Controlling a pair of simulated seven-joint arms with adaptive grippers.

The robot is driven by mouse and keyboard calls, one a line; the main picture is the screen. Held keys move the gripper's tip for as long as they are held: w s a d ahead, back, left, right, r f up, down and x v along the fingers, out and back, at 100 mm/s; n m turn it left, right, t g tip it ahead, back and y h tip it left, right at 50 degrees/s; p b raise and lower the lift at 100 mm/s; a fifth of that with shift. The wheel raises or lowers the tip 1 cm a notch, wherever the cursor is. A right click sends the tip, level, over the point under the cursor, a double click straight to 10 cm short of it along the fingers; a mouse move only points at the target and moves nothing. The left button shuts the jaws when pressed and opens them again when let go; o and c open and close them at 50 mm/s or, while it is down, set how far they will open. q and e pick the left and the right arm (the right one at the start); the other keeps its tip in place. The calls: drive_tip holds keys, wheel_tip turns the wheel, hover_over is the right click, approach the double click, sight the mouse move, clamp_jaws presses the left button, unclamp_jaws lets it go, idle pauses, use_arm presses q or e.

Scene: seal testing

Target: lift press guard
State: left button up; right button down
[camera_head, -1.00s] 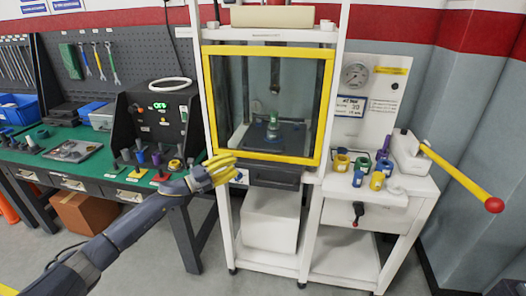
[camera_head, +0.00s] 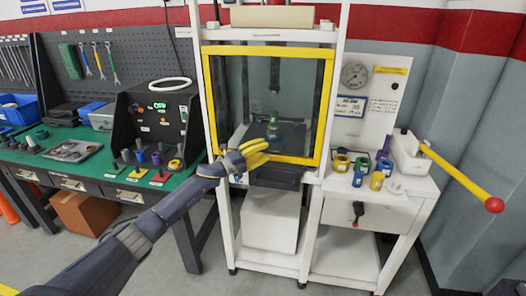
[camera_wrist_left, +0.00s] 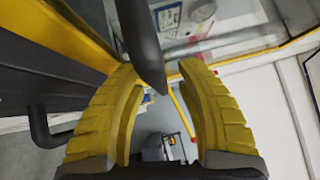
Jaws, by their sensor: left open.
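The press guard (camera_head: 270,51) is a clear panel in a yellow frame on the front of the white press stand. It is down, covering the press opening. My left gripper (camera_head: 262,148), with yellow fingers, is in front of the guard's lower left part and hides some of its bottom bar. In the left wrist view the gripper (camera_wrist_left: 157,75) is open, with a dark tapered bar (camera_wrist_left: 142,45) between its fingertips. Whether the fingers touch the bar cannot be told. The yellow frame (camera_wrist_left: 262,54) runs behind the fingers. My right gripper is not in view.
Behind the guard stands a small green-topped part (camera_head: 273,117). A lever press with a yellow handle (camera_head: 455,174) and several coloured rings are at the right. A green bench (camera_head: 100,168) with a black control box (camera_head: 155,125) stands at the left.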

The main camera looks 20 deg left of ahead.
use_arm(q)
drive_tip(key=shift+c, duration=0.5)
clamp_jaws()
